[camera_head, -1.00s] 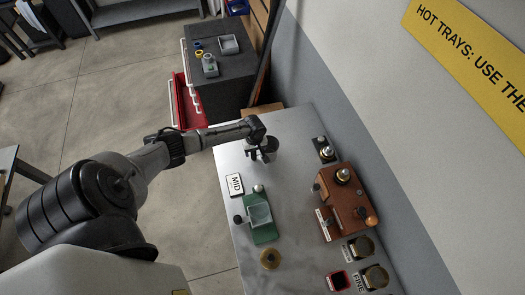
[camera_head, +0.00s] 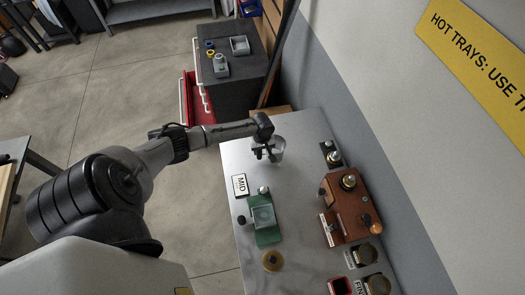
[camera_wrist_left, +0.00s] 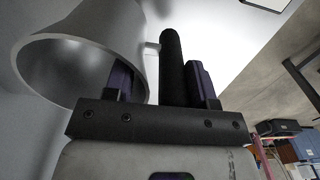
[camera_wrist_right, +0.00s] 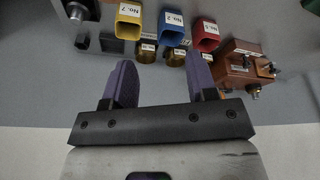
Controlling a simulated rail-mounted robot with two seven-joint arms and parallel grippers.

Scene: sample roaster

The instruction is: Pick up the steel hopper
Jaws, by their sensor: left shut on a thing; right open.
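The steel hopper (camera_head: 279,149) is a pale grey, round, open-mouthed vessel at the far end of the metal table in the head view. In the left wrist view the hopper (camera_wrist_left: 95,50) fills the upper left, with its wide mouth tilted toward the camera. A dark upright handle (camera_wrist_left: 172,65) joined to it by a short stub sits between my left fingers. My left gripper (camera_head: 266,152) is shut on this handle. Whether the hopper touches the table is unclear. My right gripper (camera_wrist_right: 161,85) is open and empty; it is outside the head view.
On the metal table (camera_head: 225,165) stand a green base with a grey square tray (camera_head: 263,217), a MID sign (camera_head: 240,185), a brass disc (camera_head: 273,260) and a brown machine (camera_head: 347,208). A dark cabinet (camera_head: 235,95) with a red drawer stands beyond. Yellow, blue and red containers (camera_wrist_right: 172,28) show in the right wrist view.

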